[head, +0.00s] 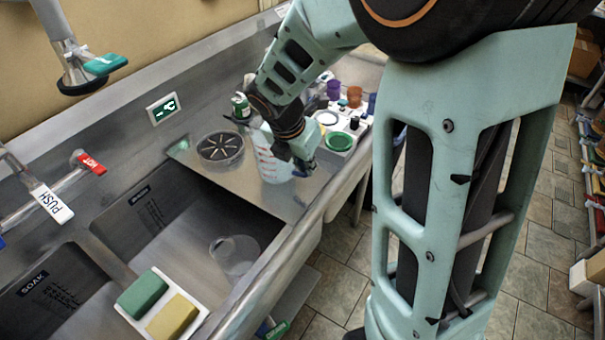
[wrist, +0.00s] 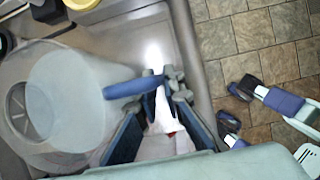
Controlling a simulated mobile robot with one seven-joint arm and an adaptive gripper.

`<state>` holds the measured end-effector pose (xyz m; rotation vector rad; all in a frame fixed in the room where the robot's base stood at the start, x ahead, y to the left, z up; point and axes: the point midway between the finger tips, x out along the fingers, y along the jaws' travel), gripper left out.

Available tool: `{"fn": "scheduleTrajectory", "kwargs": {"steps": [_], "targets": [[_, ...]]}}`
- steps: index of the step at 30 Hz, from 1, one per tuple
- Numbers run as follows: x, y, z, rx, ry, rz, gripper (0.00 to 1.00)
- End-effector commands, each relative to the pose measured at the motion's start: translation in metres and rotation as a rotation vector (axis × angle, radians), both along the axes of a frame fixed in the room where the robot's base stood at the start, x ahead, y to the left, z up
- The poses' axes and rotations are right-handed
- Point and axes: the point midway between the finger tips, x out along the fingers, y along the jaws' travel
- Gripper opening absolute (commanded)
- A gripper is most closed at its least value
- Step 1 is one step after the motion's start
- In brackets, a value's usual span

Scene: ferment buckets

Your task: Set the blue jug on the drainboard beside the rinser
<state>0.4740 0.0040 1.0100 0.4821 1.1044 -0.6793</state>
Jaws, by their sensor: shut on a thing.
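The blue jug (head: 270,164) is a clear vessel with red markings, upright just right of the rinser in the head view. My gripper (head: 302,165) is at its right side and partly covers it. In the wrist view, the jug (wrist: 75,95) fills the left side, and its blue handle (wrist: 130,88) runs between the fingers of my gripper (wrist: 160,98), which is shut on it. The round black rinser (head: 220,147) is set in the steel drainboard (head: 215,172). The jug's base is over or on the drainboard; I cannot tell whether it touches.
A white tray (head: 358,131) with cups and lids stands behind the jug. The sink basin (head: 165,215) opens in front of the drainboard and holds a clear round vessel (head: 234,254). Green (head: 142,294) and yellow (head: 172,318) sponges lie at the front. Tiled floor lies to the right.

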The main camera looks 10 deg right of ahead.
Motion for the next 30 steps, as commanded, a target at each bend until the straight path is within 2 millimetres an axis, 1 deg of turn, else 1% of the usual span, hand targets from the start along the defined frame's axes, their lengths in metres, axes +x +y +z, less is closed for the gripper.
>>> {"fn": "scheduleTrajectory", "kwargs": {"steps": [1, 6, 16, 20, 21, 25, 30], "targets": [[0.001, -0.002, -0.01, 0.001, -0.005, 0.001, 0.0], [0.0, -0.007, -0.025, 0.001, -0.006, 0.003, 0.0], [0.0, -0.009, -0.024, 0.001, -0.006, 0.004, 0.0], [0.0, -0.009, -0.028, 0.0, -0.005, 0.005, 0.0], [-0.002, -0.009, -0.029, 0.0, 0.001, 0.005, 0.12], [-0.002, -0.009, -0.029, 0.0, 0.001, 0.005, 0.26], [-0.002, -0.009, -0.029, 0.0, 0.001, 0.005, 0.26]]}}
